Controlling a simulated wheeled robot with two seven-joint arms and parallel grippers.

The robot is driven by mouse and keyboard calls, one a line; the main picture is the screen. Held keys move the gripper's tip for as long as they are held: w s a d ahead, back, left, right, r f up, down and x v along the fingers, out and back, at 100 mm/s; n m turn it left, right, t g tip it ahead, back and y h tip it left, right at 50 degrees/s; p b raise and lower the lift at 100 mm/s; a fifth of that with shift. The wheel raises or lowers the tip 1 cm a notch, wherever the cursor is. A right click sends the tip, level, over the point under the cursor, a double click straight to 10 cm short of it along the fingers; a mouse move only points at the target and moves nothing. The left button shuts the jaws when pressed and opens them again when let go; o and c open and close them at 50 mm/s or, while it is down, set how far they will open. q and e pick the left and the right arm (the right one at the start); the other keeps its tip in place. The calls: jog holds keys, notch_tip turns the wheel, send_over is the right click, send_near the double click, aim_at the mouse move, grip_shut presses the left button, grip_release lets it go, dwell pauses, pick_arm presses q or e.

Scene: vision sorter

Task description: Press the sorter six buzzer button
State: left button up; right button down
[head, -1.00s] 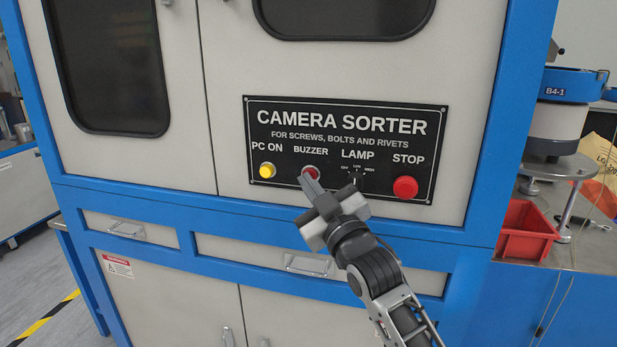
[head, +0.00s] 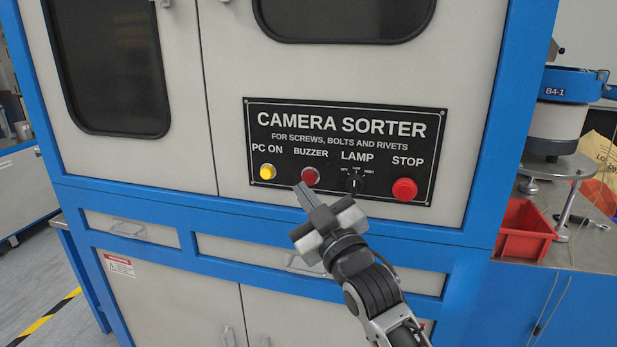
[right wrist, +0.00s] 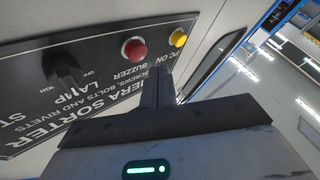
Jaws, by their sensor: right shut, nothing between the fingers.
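The red buzzer button (head: 310,176) sits under the word BUZZER on the black camera sorter panel (head: 435,150). It also shows in the right wrist view (right wrist: 134,48), fully uncovered, with a pale ring around it. My right gripper (head: 301,188) is shut and empty. Its fingertips are just below and slightly left of the button in the head view, apart from it as far as I can tell. In the right wrist view its closed fingers (right wrist: 158,80) point toward the panel beside the button. My left gripper is out of view.
The yellow PC ON button (head: 267,171) is left of the buzzer. The black lamp knob (head: 355,181) and the red STOP button (head: 404,189) are to its right. Drawer handles (head: 127,229) stand out below the panel. A red bin (head: 523,230) is at the far right.

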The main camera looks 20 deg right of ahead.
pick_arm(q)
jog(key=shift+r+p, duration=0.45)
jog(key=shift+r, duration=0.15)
pick_arm(e)
jog(key=s+a, duration=0.2)
jog(key=s, duration=0.1)
jog(key=shift+s, duration=0.1)
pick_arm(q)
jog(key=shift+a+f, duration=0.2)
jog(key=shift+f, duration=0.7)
pick_arm(e)
jog(key=s+a+f+m+g, duration=0.1)
jog(key=s+f+g, duration=0.4)
jog(key=s+f, duration=0.6)
jog(key=s+f+m+g, duration=0.4)
jog(key=s+f, duration=0.7)
jog(key=f, duration=0.8)
jog(key=shift+a+g, duration=0.35)
jog(key=shift+g, duration=0.45)
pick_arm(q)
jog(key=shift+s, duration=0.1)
